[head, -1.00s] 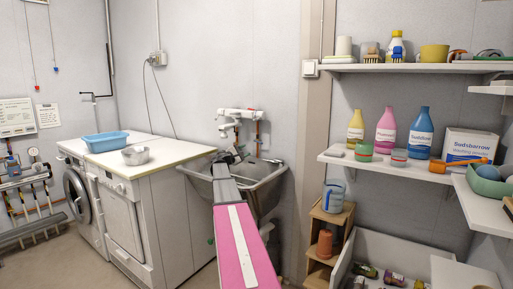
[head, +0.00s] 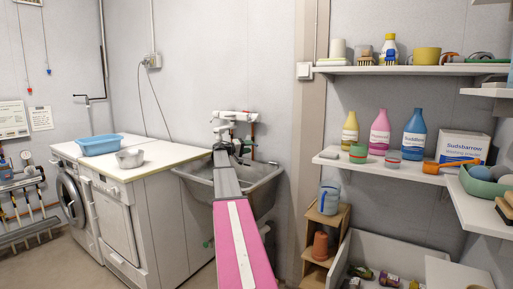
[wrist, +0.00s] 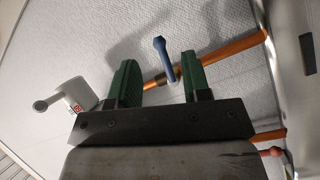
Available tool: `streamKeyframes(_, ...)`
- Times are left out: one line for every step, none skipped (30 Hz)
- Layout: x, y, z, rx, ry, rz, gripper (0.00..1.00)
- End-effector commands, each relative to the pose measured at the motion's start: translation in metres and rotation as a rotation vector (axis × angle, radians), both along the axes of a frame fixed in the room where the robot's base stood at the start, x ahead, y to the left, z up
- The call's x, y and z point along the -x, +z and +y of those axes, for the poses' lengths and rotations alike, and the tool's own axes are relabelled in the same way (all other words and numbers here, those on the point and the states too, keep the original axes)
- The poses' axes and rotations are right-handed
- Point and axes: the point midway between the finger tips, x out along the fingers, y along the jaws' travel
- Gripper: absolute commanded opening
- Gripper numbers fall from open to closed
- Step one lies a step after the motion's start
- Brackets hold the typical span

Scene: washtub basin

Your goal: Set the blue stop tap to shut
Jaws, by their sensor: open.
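The blue stop tap (wrist: 163,56) shows in the wrist view as a blue lever on a copper pipe (wrist: 222,52) along the wall. The lever stands across the line of the pipe. My gripper (wrist: 157,60) is open, its two green fingers apart. In the wrist view the lever appears in the gap between the fingers, closer to the right one. Contact cannot be told. In the head view my gripper (head: 229,141) is at the wall above the sink, just below the white wall tap (head: 232,116). The blue lever cannot be made out there.
A white fitting (wrist: 65,102) with a red mark is left of my fingers in the wrist view. The grey sink (head: 262,186) lies under my arm. White machines (head: 120,205) stand left, shelves (head: 400,160) right.

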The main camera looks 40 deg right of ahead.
Motion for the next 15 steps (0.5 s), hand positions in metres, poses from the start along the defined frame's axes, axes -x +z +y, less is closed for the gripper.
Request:
streamKeyframes(0.0,0.0,-0.011,0.0,-0.001,0.0,0.44)
streamKeyframes(0.001,0.0,-0.016,-0.001,-0.001,0.001,0.44)
streamKeyframes(0.002,0.0,-0.023,0.0,-0.001,0.001,0.44)
streamKeyframes(0.002,0.0,-0.027,0.0,-0.001,0.001,0.44)
streamKeyframes(0.003,0.0,-0.031,-0.001,-0.001,0.001,0.44)
streamKeyframes(0.003,0.0,-0.036,0.0,0.0,0.001,0.44)
streamKeyframes(0.004,0.0,-0.039,0.0,0.0,0.001,0.44)
streamKeyframes(0.004,0.0,-0.043,0.0,0.0,0.001,0.44)
streamKeyframes(0.005,0.0,-0.046,0.0,0.0,0.001,0.44)
streamKeyframes(0.005,0.0,-0.049,0.0,0.0,0.001,0.44)
streamKeyframes(0.005,0.0,-0.051,0.0,0.0,0.001,0.44)
streamKeyframes(0.006,0.0,-0.053,0.0,0.0,0.001,0.44)
streamKeyframes(0.006,0.0,-0.054,0.0,0.0,0.001,0.44)
streamKeyframes(0.006,0.0,-0.054,0.0,0.001,0.001,0.44)
streamKeyframes(0.006,0.0,-0.055,0.0,0.001,0.001,0.44)
